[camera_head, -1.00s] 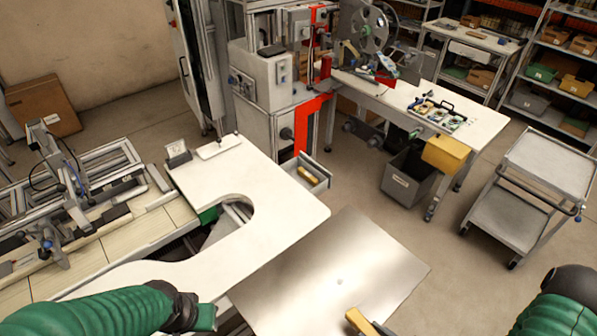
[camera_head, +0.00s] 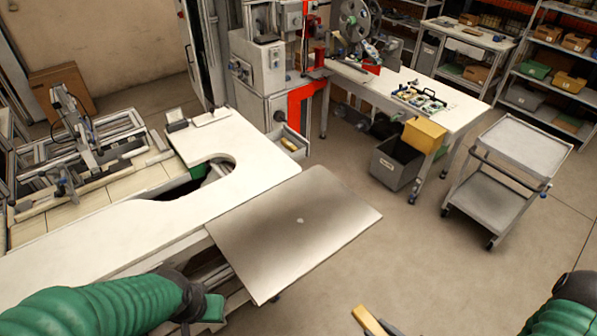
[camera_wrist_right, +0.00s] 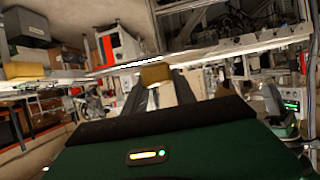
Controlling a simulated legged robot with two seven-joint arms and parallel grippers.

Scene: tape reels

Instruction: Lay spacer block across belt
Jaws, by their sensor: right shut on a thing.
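The tan spacer block (camera_head: 369,320) shows at the bottom edge of the head view, and its end shows in the right wrist view (camera_wrist_right: 155,73). My right gripper (camera_wrist_right: 168,88) is shut on it and holds it over the floor, right of the metal sheet. In the head view the right gripper is mostly below the frame. My left gripper (camera_head: 208,309) is at the lower left, beside the white worktop; its finger opening is not clear. The belt (camera_head: 92,205), with pale panels, runs at the left beyond the white worktop.
The white worktop (camera_head: 215,146) has a curved cutout. A flat metal sheet (camera_head: 290,228) juts from its right side. A small open drawer (camera_head: 290,144), a grey bin (camera_head: 397,162) and a wheeled cart (camera_head: 505,170) stand farther off.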

